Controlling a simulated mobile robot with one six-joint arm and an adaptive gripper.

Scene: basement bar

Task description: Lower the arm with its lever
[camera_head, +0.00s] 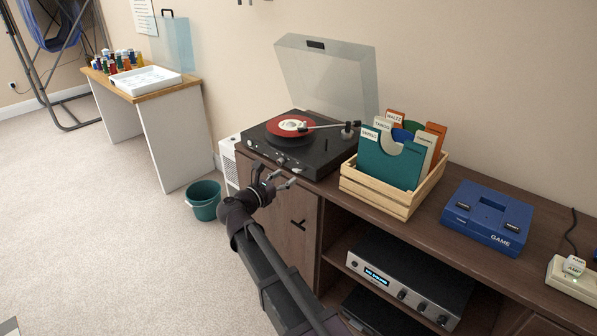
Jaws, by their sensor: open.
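The black turntable (268,146) stands on the brown sideboard with its clear lid (325,75) raised. A red record (284,124) with a pale label lies on the platter. The tonearm (328,126) reaches left from its pivot (349,130) over the record. I cannot tell whether its tip touches the record. A small upright piece, perhaps the lever (326,144), shows on the deck's right side; its position is too small to read. My gripper (275,174) is open and empty at the turntable's front left, apart from the tonearm.
A wooden crate (377,199) of record sleeves stands right of the turntable. A blue game console (487,217) sits further right on the sideboard (432,238). A silver amplifier (410,280) is on the shelf below. A teal bin (204,201) stands on the floor at left.

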